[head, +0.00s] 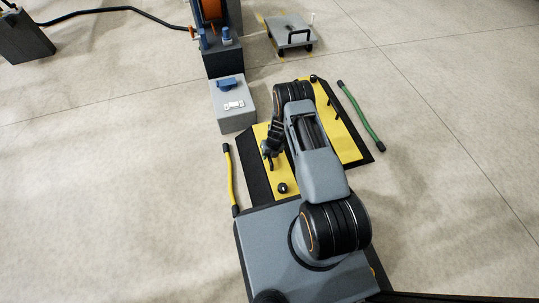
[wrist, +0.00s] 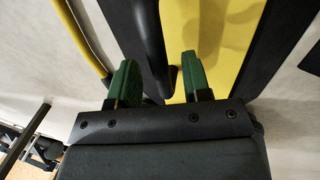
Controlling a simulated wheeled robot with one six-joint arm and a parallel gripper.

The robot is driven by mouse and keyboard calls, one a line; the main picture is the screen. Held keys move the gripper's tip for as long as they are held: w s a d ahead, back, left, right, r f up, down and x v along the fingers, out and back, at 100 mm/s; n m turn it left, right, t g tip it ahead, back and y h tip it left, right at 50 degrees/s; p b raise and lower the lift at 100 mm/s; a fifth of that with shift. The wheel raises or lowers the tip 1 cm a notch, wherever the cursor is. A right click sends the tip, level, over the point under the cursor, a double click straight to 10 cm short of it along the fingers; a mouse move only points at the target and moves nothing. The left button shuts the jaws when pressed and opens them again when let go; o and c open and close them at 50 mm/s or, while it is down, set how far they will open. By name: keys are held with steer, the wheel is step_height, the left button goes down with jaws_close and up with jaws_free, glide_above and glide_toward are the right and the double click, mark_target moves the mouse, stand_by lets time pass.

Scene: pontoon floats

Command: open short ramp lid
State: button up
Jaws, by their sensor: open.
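The yellow ramp lid (head: 349,148) with black borders lies on the floor in front of my base, partly hidden by my arm. Its yellow face also shows in the wrist view (wrist: 222,30). Black knobs and a dark handle (head: 333,108) stand on it. My gripper (head: 268,158) is over the left part of the yellow surface, pointing down. In the wrist view my gripper's green fingertips (wrist: 159,76) are apart. A black bar (wrist: 148,45) lies ahead in the gap between them, nearer the left finger. I cannot tell whether it is within their reach.
A grey box (head: 232,104) stands beyond the left edge. A grey cart (head: 288,33) and an orange reel (head: 210,10) are farther back. The right floor is clear.

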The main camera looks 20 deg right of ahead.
jaws_close()
stand_by(0.3)
steer(key=shift+d+r, duration=0.1)
